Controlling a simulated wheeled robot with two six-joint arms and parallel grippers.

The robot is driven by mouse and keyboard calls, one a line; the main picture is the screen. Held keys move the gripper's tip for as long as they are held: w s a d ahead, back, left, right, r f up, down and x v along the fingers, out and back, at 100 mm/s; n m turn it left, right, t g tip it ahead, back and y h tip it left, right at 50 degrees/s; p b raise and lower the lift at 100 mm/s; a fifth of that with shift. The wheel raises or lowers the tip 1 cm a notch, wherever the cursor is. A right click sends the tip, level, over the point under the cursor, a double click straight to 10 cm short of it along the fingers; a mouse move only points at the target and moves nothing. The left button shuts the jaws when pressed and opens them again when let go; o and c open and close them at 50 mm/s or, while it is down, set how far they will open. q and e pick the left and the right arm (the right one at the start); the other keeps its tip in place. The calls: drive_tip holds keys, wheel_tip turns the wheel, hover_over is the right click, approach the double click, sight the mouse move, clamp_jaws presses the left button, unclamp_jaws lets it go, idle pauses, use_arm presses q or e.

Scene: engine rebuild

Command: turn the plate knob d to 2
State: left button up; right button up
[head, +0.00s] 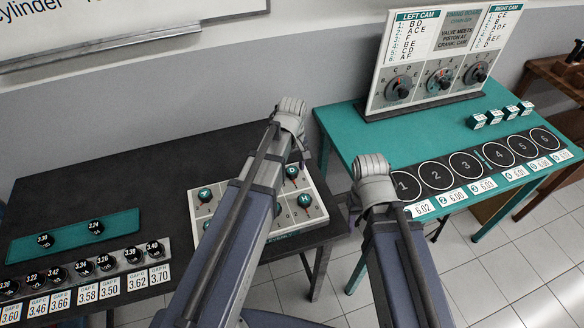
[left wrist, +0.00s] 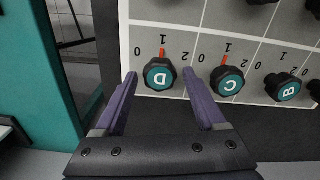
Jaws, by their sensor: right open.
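Plate knob D (left wrist: 160,74) is a black knob with a teal cap at a corner of the white plate (left wrist: 128,42). Its red pointer stands at 1, with 0 and 2 on either side; the labels appear upside down in the left wrist view. In the head view it is the far right knob D (head: 291,171), beside my left arm. My left gripper (left wrist: 159,73) is open; its fingertips appear on either side of knob D, and I cannot tell whether they touch it. My right gripper (head: 354,202) is open, mostly hidden by its arm, near the gap between the tables.
Knob C (left wrist: 227,80) is close beside D, and knob H (head: 305,200) is in the row nearer me. The dark table (head: 150,170) also holds a teal tray (head: 70,238). The teal table (head: 350,128) carries a cam board (head: 440,55) and numbered circles.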

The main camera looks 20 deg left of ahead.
use_arm(q)
clamp_jaws()
idle(0.3)
drive_tip(key=m, duration=0.5)
drive_tip(key=shift+m, duration=0.3)
drive_tip(key=m, duration=0.5)
drive_tip(key=shift+m, duration=0.7)
drive_tip(key=shift+o, duration=1)
unclamp_jaws()
